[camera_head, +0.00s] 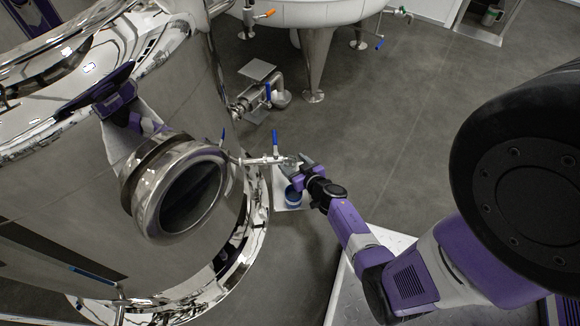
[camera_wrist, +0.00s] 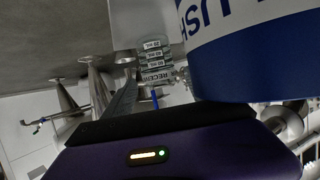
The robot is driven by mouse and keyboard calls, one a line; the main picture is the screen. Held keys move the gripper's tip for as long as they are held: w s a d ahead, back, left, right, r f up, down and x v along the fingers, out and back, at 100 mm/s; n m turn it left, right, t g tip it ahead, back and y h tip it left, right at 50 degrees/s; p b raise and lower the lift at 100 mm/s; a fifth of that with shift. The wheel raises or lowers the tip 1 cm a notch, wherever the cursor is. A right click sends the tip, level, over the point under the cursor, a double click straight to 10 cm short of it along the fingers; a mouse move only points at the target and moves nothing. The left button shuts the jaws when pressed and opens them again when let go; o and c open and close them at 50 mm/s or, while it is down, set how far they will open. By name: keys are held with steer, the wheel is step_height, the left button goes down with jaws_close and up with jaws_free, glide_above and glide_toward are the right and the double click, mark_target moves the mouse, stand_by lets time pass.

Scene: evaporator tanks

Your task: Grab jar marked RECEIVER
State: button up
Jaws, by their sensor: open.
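The jar marked RECEIVER (camera_wrist: 155,66) is clear, with small white volume labels and a larger label of which "RECEIVE" is readable. It is seen in the wrist view, just beyond my gripper. In the head view a small clear shape, probably this jar (camera_head: 290,163), shows at the end of the tank's outlet pipe. My gripper (camera_head: 303,169) is open beside it, its fingers close to it. In the wrist view one grey finger is seen left of the jar; the other is not clearly visible. I cannot tell whether the fingers touch the jar.
A blue-and-white container (camera_wrist: 250,55) with partly visible lettering is very close in the wrist view; its blue body (camera_head: 292,195) stands below my gripper. The outlet pipe with a blue-handled valve (camera_head: 275,144) and the big steel tank (camera_head: 95,170) are left.

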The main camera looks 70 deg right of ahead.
jaws_close()
steer(key=shift+r, duration=0.15)
